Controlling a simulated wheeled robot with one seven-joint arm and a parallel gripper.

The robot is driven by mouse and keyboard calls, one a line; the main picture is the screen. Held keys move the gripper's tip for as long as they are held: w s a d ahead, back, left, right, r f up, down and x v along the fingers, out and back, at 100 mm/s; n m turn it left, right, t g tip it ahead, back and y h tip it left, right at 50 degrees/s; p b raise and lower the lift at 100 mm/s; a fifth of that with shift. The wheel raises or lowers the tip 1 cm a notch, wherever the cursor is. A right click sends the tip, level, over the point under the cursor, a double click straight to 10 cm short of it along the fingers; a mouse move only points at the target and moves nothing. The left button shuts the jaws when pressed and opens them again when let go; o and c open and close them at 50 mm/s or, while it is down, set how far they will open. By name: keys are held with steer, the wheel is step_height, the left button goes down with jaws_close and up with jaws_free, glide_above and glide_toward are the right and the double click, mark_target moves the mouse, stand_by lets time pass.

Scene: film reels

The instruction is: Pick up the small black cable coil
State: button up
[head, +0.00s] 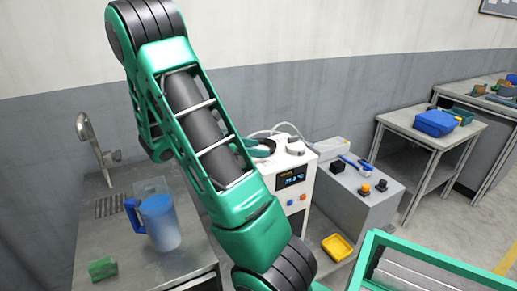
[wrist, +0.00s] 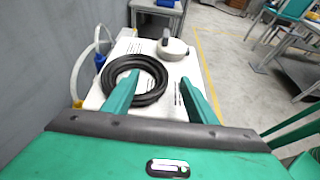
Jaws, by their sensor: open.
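The black cable coil (wrist: 161,82) lies flat on the white top of a machine in the wrist view, its loops forming a ring with an open middle. My gripper (wrist: 159,76) is open and empty above it. The left finger crosses over the coil's ring and hides part of it. The right finger is to the right of the coil. I cannot tell how high the fingers are above the coil. In the head view a dark bit of the coil (head: 267,144) shows on the machine beside my arm, which hides much of that spot.
The white machine (head: 291,201) has a display and buttons on its front. A grey control box (head: 352,190) stands to the right. A blue jug (head: 160,222) stands on the left counter.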

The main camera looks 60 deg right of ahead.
mark_target(270, 143)
steer(key=x, duration=0.4)
steer(key=shift+s+f, duration=0.15)
jaws_close()
